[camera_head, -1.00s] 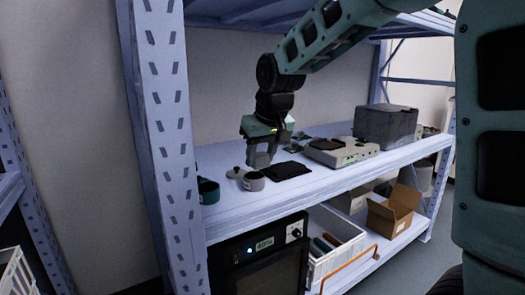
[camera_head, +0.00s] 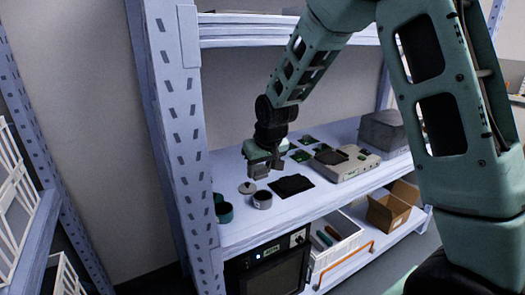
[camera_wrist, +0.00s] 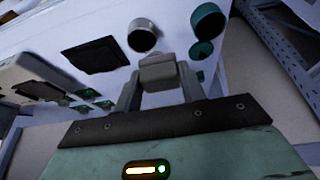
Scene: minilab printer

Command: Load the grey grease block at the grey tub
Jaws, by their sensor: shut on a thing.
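The grey tub (camera_head: 262,200) stands upright and open near the front of the middle shelf; in the wrist view it (camera_wrist: 142,38) is just beyond the held block. My gripper (camera_head: 268,172) is above and behind the tub in the head view, apart from it. In the wrist view my gripper (camera_wrist: 158,78) is shut on the grey grease block (camera_wrist: 158,70), between its two fingers. The block is hard to make out in the head view. A pale round lid (camera_head: 247,187) lies left of the tub.
A teal tub (camera_head: 224,212) stands left of the grey tub, near the rack post (camera_head: 180,130). A black mat (camera_head: 291,185) lies to the right. Farther right are green boards (camera_head: 300,156), a grey device (camera_head: 345,170) and a grey box (camera_head: 384,132).

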